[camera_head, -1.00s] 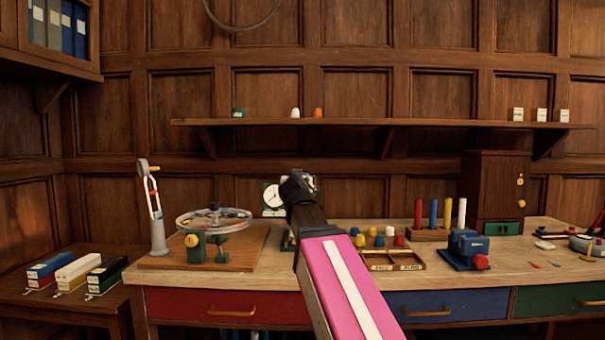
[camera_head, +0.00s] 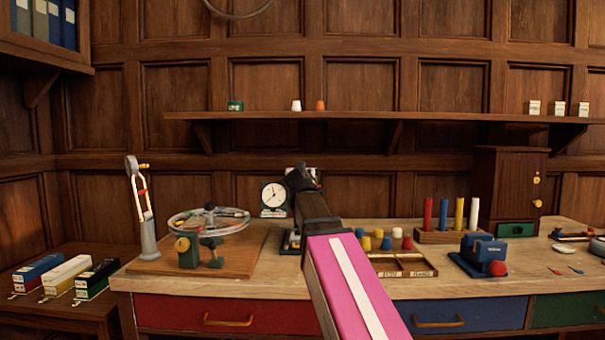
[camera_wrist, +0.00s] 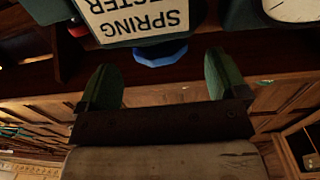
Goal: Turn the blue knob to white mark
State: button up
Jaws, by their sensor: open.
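The blue knob (camera_wrist: 160,53) shows in the wrist view just below a cream sign (camera_wrist: 135,16) that reads upside down, "SPRING" with part of a second word. My gripper (camera_wrist: 160,74) is open, with one green finger on each side of the knob's place in the picture. The knob appears just beyond the fingertips, and I see no contact. In the head view my arm (camera_head: 345,275) covers most of the tester, and the knob and fingertips are hidden there. A white dial (camera_head: 273,195) shows left of the arm. I cannot make out the white mark.
A wheel device (camera_head: 209,219) on a wooden board stands left of my arm. A divided tray (camera_head: 403,273) with several coloured pegs behind it, and a blue device with a red knob (camera_head: 497,268), stand to the right. A shelf (camera_head: 400,116) runs along the wall above.

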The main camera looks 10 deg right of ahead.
jog(key=x, duration=0.5)
jog(key=c, duration=0.9)
jog(key=shift+c, duration=0.2)
jog(key=shift+n+y, duration=1.05)
jog(key=shift+y, duration=0.6)
jog(key=shift+n+y, duration=1.05)
jog(key=shift+y, duration=0.6)
jog(key=shift+n+y, duration=0.6)
jog(key=shift+y, duration=0.3)
jog(key=shift+n+g+y, duration=0.6)
jog(key=shift+n+y, duration=0.3)
jog(key=shift+y, duration=0.4)
jog(key=shift+n+g+y, duration=0.6)
jog(key=shift+n+y, duration=0.3)
jog(key=shift+y, duration=0.4)
jog(key=shift+n+y, duration=0.3)
jog(key=shift+y, duration=0.1)
